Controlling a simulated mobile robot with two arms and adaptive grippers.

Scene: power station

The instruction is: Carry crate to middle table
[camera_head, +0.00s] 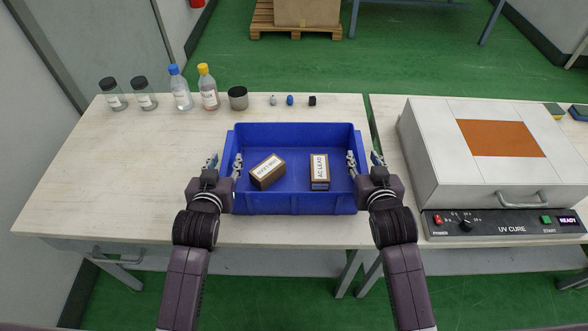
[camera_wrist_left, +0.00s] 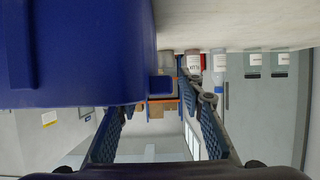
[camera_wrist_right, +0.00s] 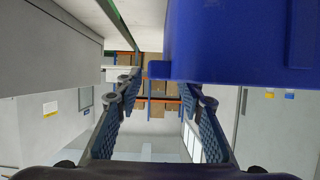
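The blue crate (camera_head: 296,202) sits on the pale wooden table (camera_head: 110,190), near its front right corner. Inside lie two brown boxes with white labels, one tilted (camera_head: 267,171) and one straight marked AC LEAD (camera_head: 319,172). My left gripper (camera_head: 224,164) is at the crate's left side wall, fingers apart. My right gripper (camera_head: 364,162) is at the right side wall, fingers apart. In the left wrist view the crate (camera_wrist_left: 70,55) fills the upper left and its rim reaches between the open fingers. In the right wrist view the crate (camera_wrist_right: 240,45) fills the upper right similarly. Contact cannot be told.
Several jars and bottles, including a blue-capped bottle (camera_head: 180,88), and small knobs (camera_head: 290,100) stand behind the crate. A second table to the right, across a narrow gap, holds the UV cure unit (camera_head: 490,165). A pallet with a box (camera_head: 305,12) stands beyond on green floor.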

